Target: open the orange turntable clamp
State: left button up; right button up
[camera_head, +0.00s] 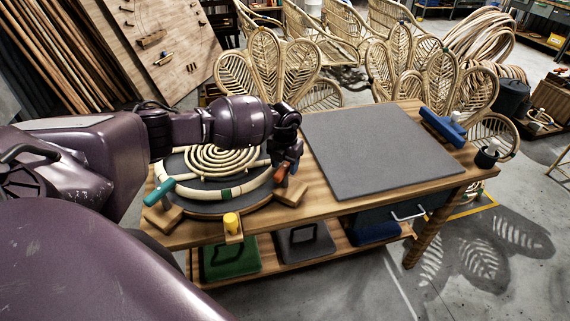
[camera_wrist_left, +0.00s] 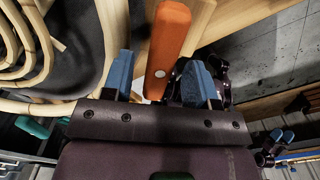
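The orange turntable clamp (camera_head: 281,172) is at the right rim of the round turntable (camera_head: 207,208) in the head view. In the left wrist view its orange handle (camera_wrist_left: 168,48) stands between the two blue fingertips of my left gripper (camera_wrist_left: 161,80), with a gap on both sides. The left gripper (camera_head: 291,158) is open at the handle, seen from the side in the head view. In the left wrist view, a small dark shape with blue tips (camera_wrist_left: 276,146) at lower right looks like my right gripper; its opening is unclear.
A rattan coil (camera_head: 222,157) lies on the turntable. A teal clamp (camera_head: 160,191) and a yellow clamp (camera_head: 231,222) sit at its rim. A grey mat (camera_head: 378,150) covers the right of the wooden bench, with a blue tool (camera_head: 442,126) and dark cup (camera_head: 487,157) beyond.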

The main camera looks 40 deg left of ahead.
pick_arm(q)
jog(key=shift+r, duration=0.1)
notch_tip(320, 180, up, 11)
jog(key=shift+f, duration=0.2)
dwell(0.7)
